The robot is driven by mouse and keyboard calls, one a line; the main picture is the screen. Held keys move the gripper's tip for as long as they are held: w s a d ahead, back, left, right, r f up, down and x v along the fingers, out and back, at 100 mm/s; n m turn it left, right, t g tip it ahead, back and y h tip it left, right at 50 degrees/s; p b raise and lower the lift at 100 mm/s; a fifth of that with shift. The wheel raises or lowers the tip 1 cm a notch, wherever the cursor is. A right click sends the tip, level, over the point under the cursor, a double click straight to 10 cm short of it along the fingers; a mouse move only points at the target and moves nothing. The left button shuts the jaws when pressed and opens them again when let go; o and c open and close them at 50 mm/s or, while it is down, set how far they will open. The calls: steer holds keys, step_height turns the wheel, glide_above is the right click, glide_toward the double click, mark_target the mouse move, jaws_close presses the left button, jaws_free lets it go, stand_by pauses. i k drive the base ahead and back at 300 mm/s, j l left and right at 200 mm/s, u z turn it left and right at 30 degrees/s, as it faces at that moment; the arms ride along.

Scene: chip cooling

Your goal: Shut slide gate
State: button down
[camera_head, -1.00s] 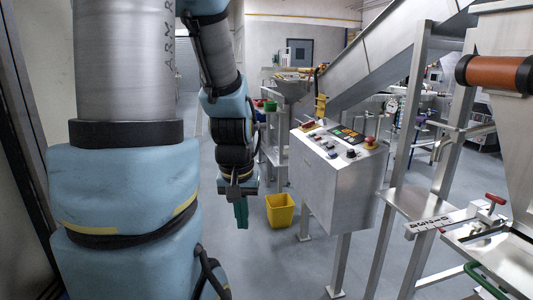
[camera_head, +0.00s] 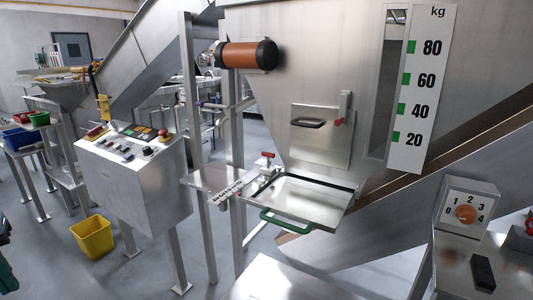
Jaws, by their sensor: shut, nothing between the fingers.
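The slide gate (camera_head: 303,196) is a flat metal plate in a frame under the hopper, in the middle of the head view. Its green handle (camera_head: 285,224) is at the near left edge. The plate sticks out from below the hopper towards me. A small red-handled clamp (camera_head: 267,157) stands at its left corner, beside a labelled metal strip (camera_head: 232,188). My gripper (camera_head: 5,276) shows only in part at the lower left edge, with its teal fingers together and empty. It is far from the gate and touches nothing that I can see.
The hopper (camera_head: 295,85) has a hatch with a black handle (camera_head: 308,123) and a kg scale (camera_head: 422,90). A control box (camera_head: 130,175) and a yellow bin (camera_head: 93,237) stand left. A dial box (camera_head: 466,212) is at right. A bare metal surface (camera_head: 285,280) lies in front.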

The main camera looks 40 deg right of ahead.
mark_target(315, 203)
steer(key=k+l+z, duration=0.1)
steer(key=z, duration=0.4)
steer(key=k+l+z, duration=0.1)
steer(key=z, duration=0.4)
steer(key=l, duration=0.1)
